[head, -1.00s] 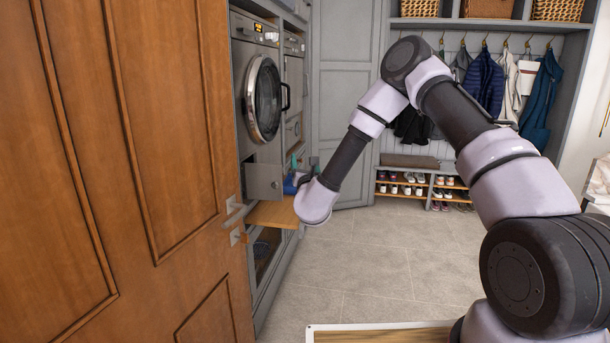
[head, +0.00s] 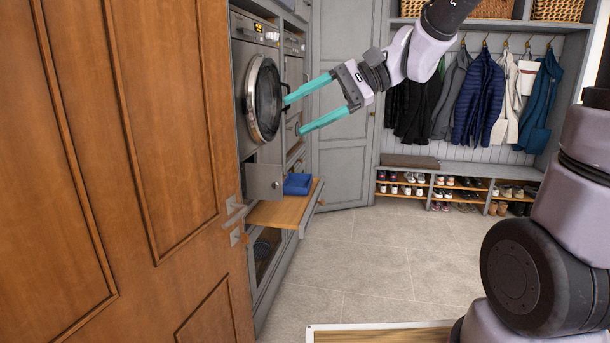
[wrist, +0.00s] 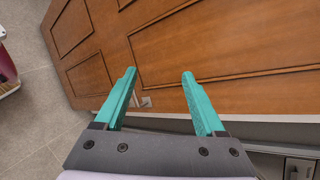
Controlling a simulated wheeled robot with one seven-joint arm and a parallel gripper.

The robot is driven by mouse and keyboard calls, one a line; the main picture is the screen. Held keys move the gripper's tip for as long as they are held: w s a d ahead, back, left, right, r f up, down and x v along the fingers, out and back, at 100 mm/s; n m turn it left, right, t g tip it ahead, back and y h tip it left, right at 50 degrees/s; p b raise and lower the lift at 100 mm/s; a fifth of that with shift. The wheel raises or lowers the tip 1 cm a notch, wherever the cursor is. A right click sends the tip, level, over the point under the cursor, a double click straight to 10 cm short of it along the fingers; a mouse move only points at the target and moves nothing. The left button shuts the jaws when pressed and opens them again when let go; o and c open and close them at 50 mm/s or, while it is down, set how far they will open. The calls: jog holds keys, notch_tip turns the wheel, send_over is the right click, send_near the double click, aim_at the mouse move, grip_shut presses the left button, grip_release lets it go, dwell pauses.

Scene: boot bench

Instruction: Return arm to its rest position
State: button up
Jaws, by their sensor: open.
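My gripper (head: 306,108) is raised in front of the washing machine in the head view, its two teal fingers spread and pointing left. Nothing is between the fingers. In the wrist view my gripper (wrist: 158,80) is also open and empty, with a brown wooden door (wrist: 240,50) beyond it. A folded blue cloth (head: 298,184) lies on the pulled-out wooden shelf (head: 275,214), below and apart from my gripper.
The wooden door (head: 120,170) fills the left of the head view. The washing machine (head: 264,100) has its round door shut or nearly so. The boot bench (head: 460,173) with shoes and hanging coats stands at the back. The tiled floor (head: 380,255) is clear.

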jog(key=s+d+t+h, duration=0.1)
jog(key=d+t+h, duration=0.1)
jog(key=d, duration=0.6)
jog(key=s+d+n+t+h, duration=0.1)
jog(key=s+d+t+h, duration=0.1)
jog(key=d+h, duration=0.3)
jog(key=s+d+t+h, duration=0.1)
jog(key=d+t+h, duration=0.2)
jog(key=d, duration=0.8)
jog(key=shift+s+d+r+n+t+h, duration=0.2)
jog(key=shift+s+d+n+t+h, duration=0.1)
jog(key=shift+s+d+t, duration=0.1)
